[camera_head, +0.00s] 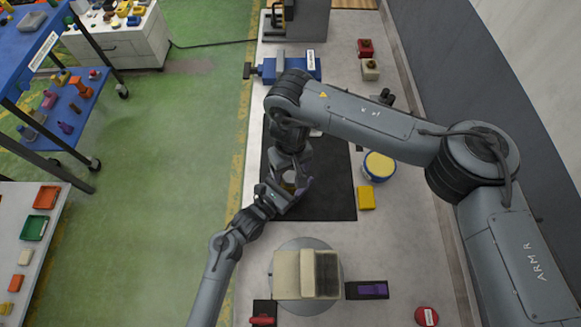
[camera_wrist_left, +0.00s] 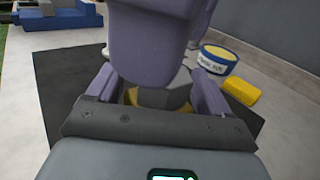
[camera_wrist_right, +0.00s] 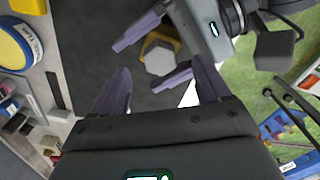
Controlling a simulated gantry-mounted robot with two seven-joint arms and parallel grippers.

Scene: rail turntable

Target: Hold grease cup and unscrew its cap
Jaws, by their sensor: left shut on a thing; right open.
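The grease cup shows in the left wrist view as a yellow body (camera_wrist_left: 178,106) with a grey cap (camera_wrist_left: 160,97) on top. In the right wrist view the cap (camera_wrist_right: 159,58) looks hexagonal, with the yellow body (camera_wrist_right: 150,42) beneath it. My left gripper (camera_head: 286,190) is shut on the cup, one finger on each side of the body, over the black mat (camera_head: 335,203). My right gripper (camera_wrist_right: 160,66) is open, pointing down above the cup, its fingers spread wider than the cap. I cannot tell whether they touch it. In the head view the grippers mostly hide the cup.
A yellow-topped tub (camera_head: 379,166) and a yellow block (camera_head: 366,197) stand right of the mat. A blue vise (camera_head: 288,68) is at the back. A beige block (camera_head: 293,274) sits on the round turntable (camera_head: 301,243) in front. A purple item (camera_head: 371,289) lies on a dark tray.

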